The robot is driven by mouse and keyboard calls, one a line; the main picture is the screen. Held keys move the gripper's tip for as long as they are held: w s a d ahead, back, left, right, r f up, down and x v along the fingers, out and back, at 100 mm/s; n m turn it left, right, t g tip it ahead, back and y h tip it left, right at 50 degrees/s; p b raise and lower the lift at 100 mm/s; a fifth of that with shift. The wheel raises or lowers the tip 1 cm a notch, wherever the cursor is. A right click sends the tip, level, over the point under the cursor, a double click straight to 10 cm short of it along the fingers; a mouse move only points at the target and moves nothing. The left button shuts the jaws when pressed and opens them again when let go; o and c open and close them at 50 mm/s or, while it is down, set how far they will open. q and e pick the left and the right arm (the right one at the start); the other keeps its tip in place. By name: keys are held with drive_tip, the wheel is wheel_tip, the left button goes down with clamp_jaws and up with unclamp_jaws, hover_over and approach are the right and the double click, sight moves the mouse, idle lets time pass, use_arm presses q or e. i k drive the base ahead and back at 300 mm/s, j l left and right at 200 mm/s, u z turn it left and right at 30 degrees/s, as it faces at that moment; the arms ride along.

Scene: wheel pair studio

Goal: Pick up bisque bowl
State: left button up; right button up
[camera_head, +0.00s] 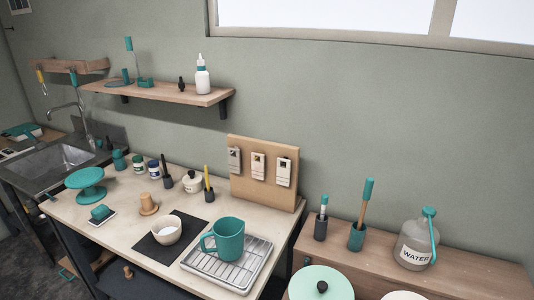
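A small cream bowl (167,230), which fits the bisque bowl, stands upright on a dark square mat (151,243) on the worktop. Its inside looks pale, and its front and rim are unobstructed. A large teal mug (227,238) stands to its right on a metal rack tray (257,250), close by but apart from the bowl. Neither of my grippers shows in the head view.
A wooden board (264,173) with tags stands at the back right. A water jug (414,244) is on the right cabinet.

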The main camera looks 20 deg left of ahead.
sight(170, 239)
drive_tip(key=u, duration=1.35)
